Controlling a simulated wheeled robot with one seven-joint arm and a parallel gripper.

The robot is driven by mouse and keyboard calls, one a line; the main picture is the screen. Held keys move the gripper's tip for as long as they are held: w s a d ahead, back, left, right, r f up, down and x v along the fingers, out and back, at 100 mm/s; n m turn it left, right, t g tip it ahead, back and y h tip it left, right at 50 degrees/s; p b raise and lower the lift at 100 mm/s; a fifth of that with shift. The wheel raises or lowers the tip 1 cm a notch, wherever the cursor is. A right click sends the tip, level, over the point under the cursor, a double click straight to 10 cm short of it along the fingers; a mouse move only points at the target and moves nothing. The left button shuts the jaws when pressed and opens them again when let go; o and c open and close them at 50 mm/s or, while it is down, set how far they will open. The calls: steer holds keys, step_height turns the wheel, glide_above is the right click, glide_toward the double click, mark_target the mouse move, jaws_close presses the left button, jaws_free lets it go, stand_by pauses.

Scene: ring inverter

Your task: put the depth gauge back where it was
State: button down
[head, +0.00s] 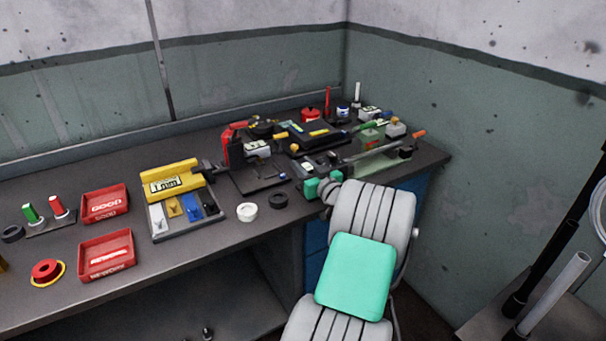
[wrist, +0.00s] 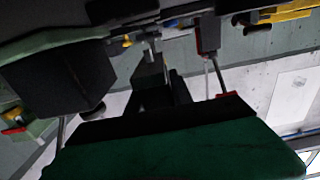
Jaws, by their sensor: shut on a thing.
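My gripper (head: 325,187), with teal fingers, is over the front edge of the bench, to the right of the dark ring. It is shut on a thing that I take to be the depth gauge. In the wrist view a dark stepped body with a grey metal stem (wrist: 150,75) shows between the dark, green-edged fingers. Its lower part is hidden by the near finger. In the head view the held thing is small and hard to tell from the dark parts behind it.
A black fixture with a red upright (head: 233,146) stands left of my gripper. A white ring (head: 247,212) and a dark ring (head: 278,200) lie at the front edge. Further left are a yellow "1 mm" holder (head: 172,181) and red GOOD (head: 104,203) and REWORK (head: 106,255) trays. Clutter fills the back right.

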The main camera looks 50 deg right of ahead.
steer(key=shift+w+d+f, duration=0.1)
steer(key=shift+f, duration=1.7)
steer(key=c, duration=1.1)
jaws_free()
steer(key=shift+r+p, duration=0.25)
steer(key=shift+p, duration=0.05)
steer(key=b+v, duration=0.1)
steer(key=v, duration=1)
steer(key=shift+f+b, duration=0.15)
steer(key=shift+b, duration=0.25)
steer(key=shift+s+a, duration=0.25)
steer(key=shift+s, duration=0.25)
